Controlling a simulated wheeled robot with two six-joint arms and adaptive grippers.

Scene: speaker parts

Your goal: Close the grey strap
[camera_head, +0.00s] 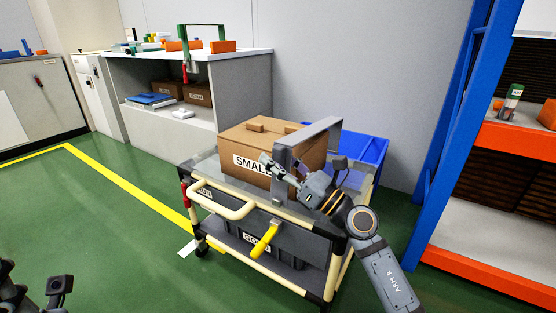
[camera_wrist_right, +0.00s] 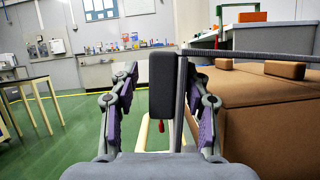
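The grey strap (camera_head: 322,129) stands as an angular band over the brown box labelled SMALL (camera_head: 250,157) on the cart. In the right wrist view, the strap's thin bar (camera_wrist_right: 262,56) runs above the box, and its dark end block (camera_wrist_right: 163,85) hangs upright beside it. My right gripper (camera_head: 275,172) is at the strap's near side; in its wrist view the fingers (camera_wrist_right: 160,105) are apart, one on each side of the block. A gap shows on the left; contact on the right is unclear. My left gripper (camera_head: 50,290) is cut off at the bottom left corner.
The box rests on the top of a cart (camera_head: 222,200) with cream rails. A yellow handle (camera_head: 265,240) hangs in front of a dark lower bin. A blue bin (camera_head: 365,152) is behind the box. A blue-and-orange rack (camera_head: 490,135) stands right. The green floor at left is clear.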

